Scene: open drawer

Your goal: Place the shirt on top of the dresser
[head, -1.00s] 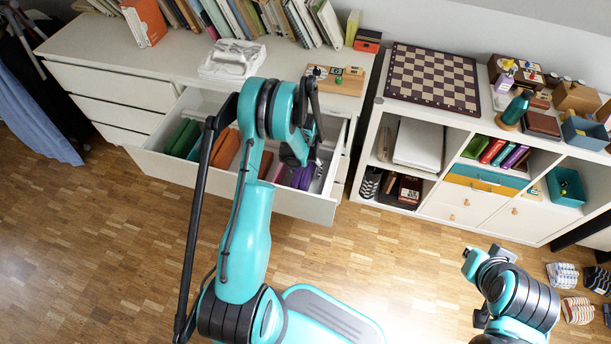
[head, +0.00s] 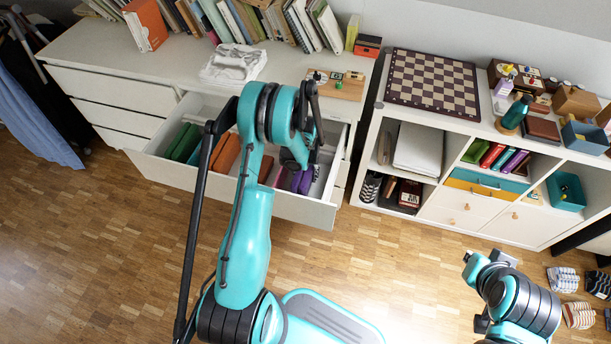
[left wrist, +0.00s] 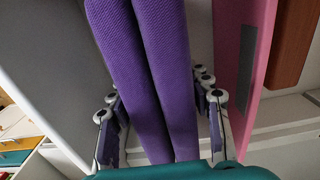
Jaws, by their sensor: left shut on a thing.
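A purple folded shirt (head: 306,181) is in the open drawer (head: 312,210) of the white dresser (head: 120,48), at the drawer's right part. In the left wrist view the purple cloth (left wrist: 150,70) runs as two long folds between the fingers of my left gripper (left wrist: 163,125). My left gripper is shut on it, pointing down into the drawer; in the head view my own arm hides most of the fingers. Whether the cloth is off the drawer floor cannot be told. My right arm shows at the lower right, but its gripper is not in view.
The dresser top holds a white folded stack (head: 233,63), a row of books (head: 220,20) and a wooden board (head: 336,82) with small items. Green (head: 183,142) and orange (head: 226,154) folded clothes lie in the drawer. A shelf with a chessboard (head: 433,82) stands at right.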

